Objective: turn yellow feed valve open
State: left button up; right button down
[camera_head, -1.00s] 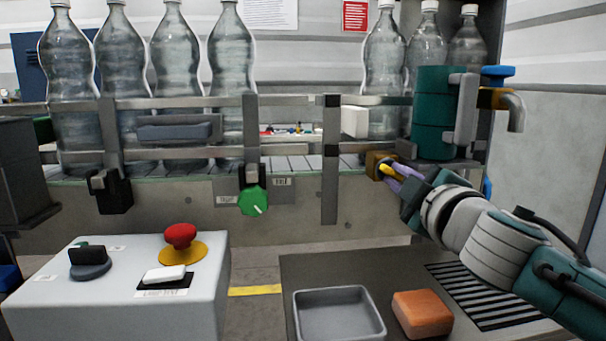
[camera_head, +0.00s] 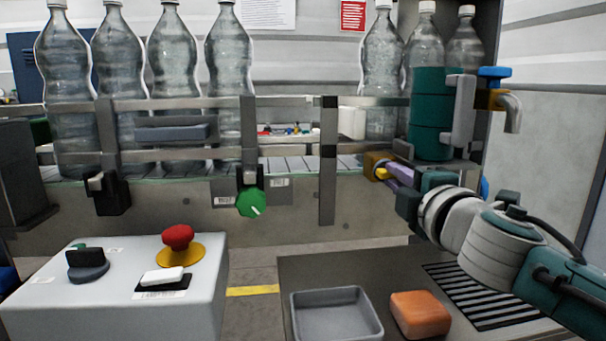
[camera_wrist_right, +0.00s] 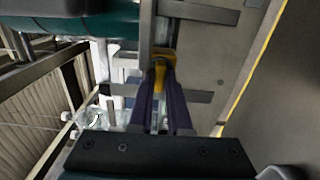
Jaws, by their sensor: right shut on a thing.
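The yellow feed valve handle (camera_head: 382,174) sits on a brass valve body (camera_head: 373,163) below the green reel cylinder (camera_head: 432,115). In the right wrist view the yellow handle (camera_wrist_right: 159,76) lies between the tips of the purple fingers. My right gripper (camera_head: 391,174) is shut on the handle, reaching in from the right; it also shows in the right wrist view (camera_wrist_right: 160,88). The fingers hide part of the handle. My left gripper is not in view.
A blue-handled tap (camera_head: 495,75) stands right of the cylinder. Several bottles (camera_head: 172,80) line the conveyor behind a metal rail. A green knob (camera_head: 251,202) is on the conveyor front. Below are a control box (camera_head: 205,300), a grey tray (camera_head: 337,292) and an orange sponge (camera_head: 420,313).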

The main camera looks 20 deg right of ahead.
jog(key=c, duration=0.9)
grip_release()
jog(key=shift+o, duration=0.2)
jog(key=v, duration=1)
jog(key=shift+d, duration=0.1)
